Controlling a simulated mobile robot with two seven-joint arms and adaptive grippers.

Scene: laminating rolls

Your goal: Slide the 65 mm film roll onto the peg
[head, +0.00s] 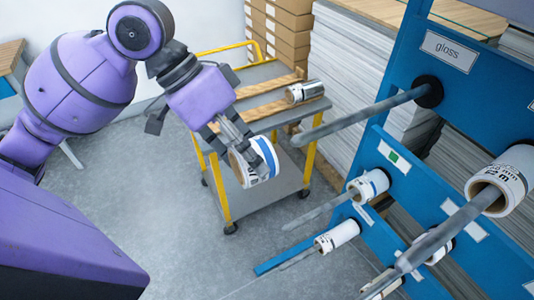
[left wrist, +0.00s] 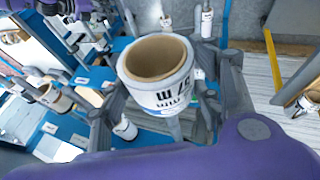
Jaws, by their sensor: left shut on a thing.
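A white film roll with a brown core and a blue band (head: 262,168) is held in my left gripper (head: 236,142), tilted, over the cart's front edge in the head view. In the left wrist view the roll (left wrist: 165,90) sits between the two fingers, its hollow core facing the camera; its print shows "mm", but the number is not clearly legible. The bare grey peg (head: 365,115) under the "gloss" label (head: 448,50) sticks out from the blue rack, right of the roll and apart from it. My right gripper is not in view.
Other pegs on the blue rack (head: 405,160) carry rolls (head: 368,186), (head: 337,237), (head: 500,180). A grey cart with yellow posts (head: 262,185) holds wooden strips and another roll (head: 304,92). Paper stacks (head: 345,70) and cardboard boxes (head: 283,30) stand behind. The floor at left is clear.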

